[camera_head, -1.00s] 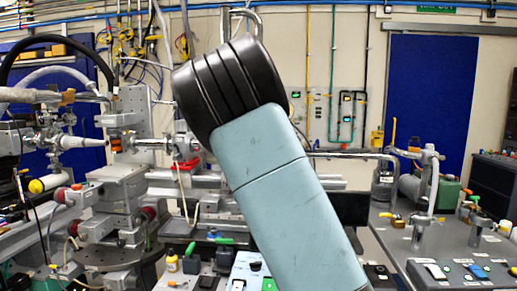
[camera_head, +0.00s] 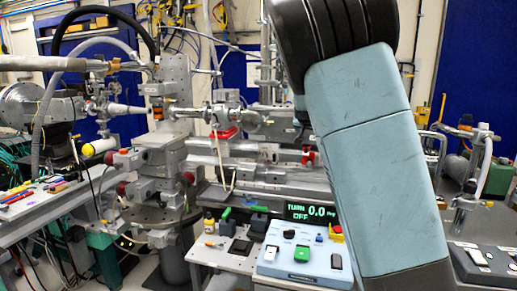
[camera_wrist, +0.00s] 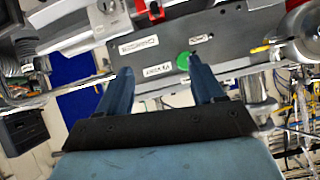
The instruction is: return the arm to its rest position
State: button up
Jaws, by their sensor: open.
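My gripper (camera_wrist: 158,82) shows in the wrist view, with its two dark blue fingers spread apart and nothing between them. Beyond the fingers is a grey panel with small labels and a green round part (camera_wrist: 184,61). In the head view, my arm's pale blue link and black joint fill the right of centre, rising from the bottom edge past the top. My gripper is out of the head view. The arm link hides part of the bench behind it.
A control box (camera_head: 303,262) with a green button and a display (camera_head: 311,212) reading "TURN OFF 0.0" stand left of my arm. A beamline stage column (camera_head: 172,150) stands at centre left. A side bench (camera_head: 485,228) with pipe fittings is at right. A blue door (camera_head: 476,60) is behind.

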jog(key=s+d+f+g+y, duration=0.1)
jog(key=s+d+f+y, duration=0.1)
jog(key=s, duration=0.4)
jog(key=s+d+f+g+y, duration=0.1)
jog(key=s+d+f+g, duration=0.1)
jog(key=s, duration=0.3)
jog(key=s+a+n+g, duration=0.1)
jog(key=s+a+n, duration=0.1)
jog(key=s, duration=1.7)
jog(key=s+a+n+g, duration=0.1)
jog(key=s+a+n, duration=0.1)
jog(key=s, duration=1.7)
jog(key=shift+r+g, duration=0.2)
jog(key=shift+g, duration=0.2)
